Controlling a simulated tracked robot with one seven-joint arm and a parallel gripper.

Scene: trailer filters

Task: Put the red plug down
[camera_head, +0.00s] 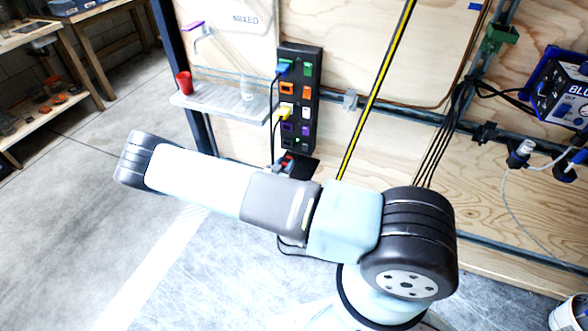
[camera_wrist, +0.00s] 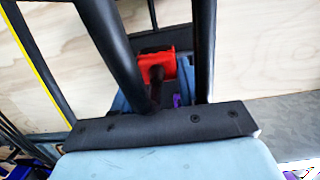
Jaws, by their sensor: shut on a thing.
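The red plug (camera_wrist: 157,66) shows between the two black fingers of my gripper (camera_wrist: 153,30) in the wrist view. A black cable runs from the plug toward the gripper's palm. My gripper is shut on the red plug. In the head view, only a small red patch of the plug (camera_head: 287,160) shows, just below the black power strip (camera_head: 298,149); my arm hides most of this area. Whether the plug touches anything below it cannot be told.
A blue plug (camera_head: 283,69) and a yellow plug (camera_head: 284,113) sit in the power strip, with dark cables hanging beside it. A grey shelf (camera_head: 215,103) with a red cup (camera_head: 184,82) is to the left. A blue box (camera_head: 561,91) hangs at right. Open floor lies left.

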